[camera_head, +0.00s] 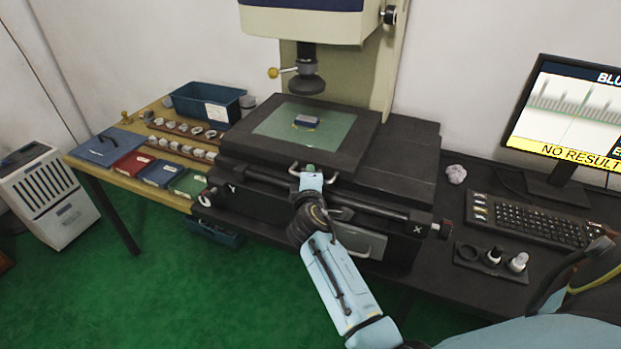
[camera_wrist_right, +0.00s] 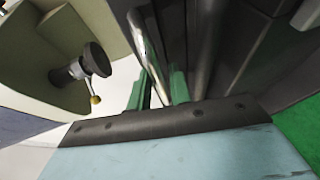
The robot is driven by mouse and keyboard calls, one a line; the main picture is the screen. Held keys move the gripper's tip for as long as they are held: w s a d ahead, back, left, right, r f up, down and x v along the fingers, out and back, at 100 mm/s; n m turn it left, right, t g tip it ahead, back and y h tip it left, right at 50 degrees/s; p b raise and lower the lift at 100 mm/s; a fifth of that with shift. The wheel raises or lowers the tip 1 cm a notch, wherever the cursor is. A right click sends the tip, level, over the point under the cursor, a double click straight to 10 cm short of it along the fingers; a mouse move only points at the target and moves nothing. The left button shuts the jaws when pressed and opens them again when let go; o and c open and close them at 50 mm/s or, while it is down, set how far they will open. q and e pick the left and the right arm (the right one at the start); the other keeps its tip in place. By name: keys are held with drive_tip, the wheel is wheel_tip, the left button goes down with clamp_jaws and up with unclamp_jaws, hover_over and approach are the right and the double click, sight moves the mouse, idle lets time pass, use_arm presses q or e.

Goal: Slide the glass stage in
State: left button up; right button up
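The glass stage (camera_head: 346,131) is a greenish pane in a dark frame (camera_head: 262,149), under the machine's lens (camera_head: 307,84). A pale bar handle (camera_head: 294,170) is on the frame's front edge. My right gripper (camera_head: 310,169) is at this handle. In the right wrist view, the green fingers of my right gripper (camera_wrist_right: 159,88) stand on either side of the metal handle bar (camera_wrist_right: 148,42) and appear closed on it. My left gripper is not in view.
Left of the machine, a wooden bench holds a blue bin (camera_head: 208,103), rings in racks and coloured boxes (camera_head: 161,173). A knobbed rail (camera_head: 385,209) runs below the stage.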

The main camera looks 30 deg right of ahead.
drive_tip(key=shift+s, duration=0.1)
drive_tip(key=v, duration=1.3)
drive_tip(key=shift+s+p, duration=0.15)
drive_tip(key=shift+p, duration=0.2)
